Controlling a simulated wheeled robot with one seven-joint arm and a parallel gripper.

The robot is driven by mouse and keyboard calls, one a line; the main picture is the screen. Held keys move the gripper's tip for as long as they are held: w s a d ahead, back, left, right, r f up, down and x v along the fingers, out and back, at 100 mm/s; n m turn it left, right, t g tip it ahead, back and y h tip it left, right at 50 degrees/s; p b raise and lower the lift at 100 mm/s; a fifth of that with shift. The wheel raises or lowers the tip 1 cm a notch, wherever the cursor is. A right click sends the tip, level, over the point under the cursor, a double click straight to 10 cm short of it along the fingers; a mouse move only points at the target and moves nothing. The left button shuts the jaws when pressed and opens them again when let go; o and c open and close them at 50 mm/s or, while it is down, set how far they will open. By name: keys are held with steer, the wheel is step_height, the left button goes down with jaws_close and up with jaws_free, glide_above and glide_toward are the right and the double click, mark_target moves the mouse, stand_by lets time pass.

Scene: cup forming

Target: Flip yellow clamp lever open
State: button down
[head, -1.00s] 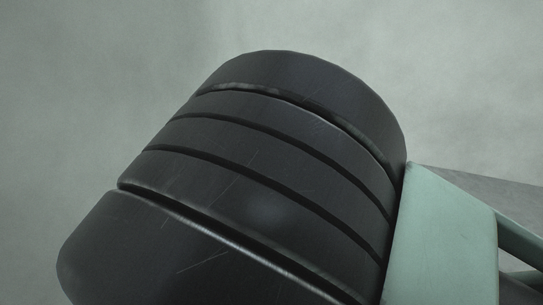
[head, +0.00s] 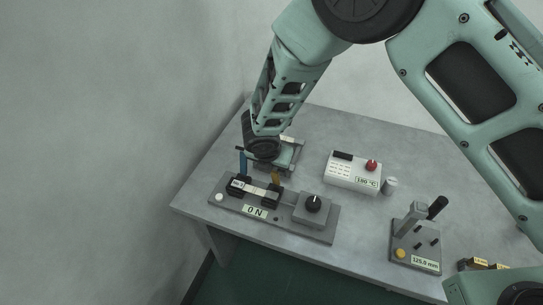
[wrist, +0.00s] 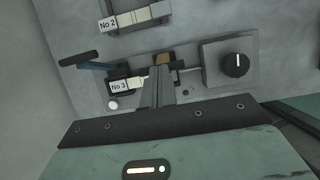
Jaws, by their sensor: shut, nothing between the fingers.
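The yellow clamp lever (head: 275,176) shows as a small yellow piece at the back edge of the grey "0 N" fixture (head: 325,233), just below my arm's end. In the wrist view the yellow lever (wrist: 164,58) lies just past my fingertips, partly hidden by them. My gripper (wrist: 160,71) is shut and empty, and its tips overlap the bar area beside the yellow piece. I cannot tell if they touch it. A blue lever (head: 242,163) with a black handle stands at the fixture's left; it also shows in the wrist view (wrist: 92,65).
The fixture has a black-knob block (head: 313,207). Behind it is another grey fixture (head: 295,160), labelled "No 2" in the wrist view. A white "100 °C" box (head: 352,173), a small cylinder (head: 389,186) and a "125.0 mm" gauge (head: 415,240) stand to the right.

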steer(key=shift+w+d+r, duration=0.1)
steer(key=shift+w, duration=0.1)
steer(key=shift+w+d, duration=0.15)
steer(key=shift+w, duration=0.15)
steer(key=shift+r+p, duration=0.75)
steer(key=p+v, duration=0.6)
steer(key=v, duration=0.4)
steer(key=shift+w+p, duration=0.2)
steer(key=shift+p, duration=0.1)
